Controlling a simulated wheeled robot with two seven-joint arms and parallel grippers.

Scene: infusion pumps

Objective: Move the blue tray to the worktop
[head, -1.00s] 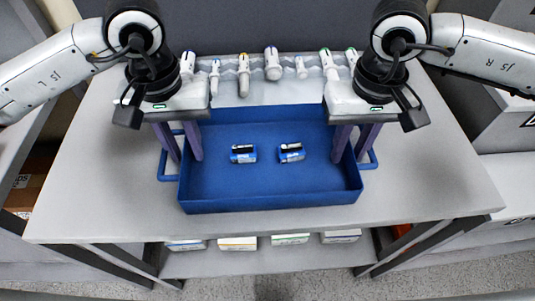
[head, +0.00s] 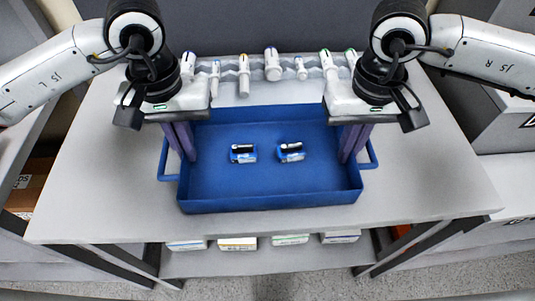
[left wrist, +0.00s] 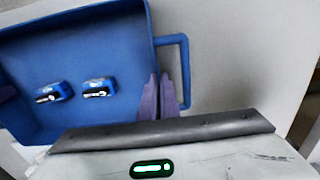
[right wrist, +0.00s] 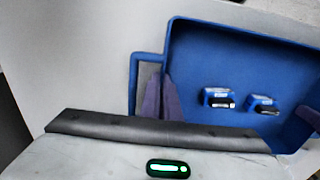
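The blue tray (head: 270,196) sits flat on a light grey table (head: 110,190). Two small blue-and-white devices (head: 242,153) (head: 290,152) lie inside it. My left gripper (head: 183,150) is shut on the tray's left side wall, beside the left handle (head: 163,162); the left wrist view shows its purple fingers (left wrist: 158,98) close together astride the wall. My right gripper (head: 352,148) is shut on the right side wall beside the right handle (head: 372,154). In the right wrist view its fingers (right wrist: 161,100) straddle the wall likewise. The grippers partly hide the tray's far corners.
Behind the tray, a strip (head: 230,88) holds several white bottle-like items with coloured caps. Several boxes (head: 290,239) stand on a shelf below the table. Grey surfaces flank the table. The table's front and side margins are clear.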

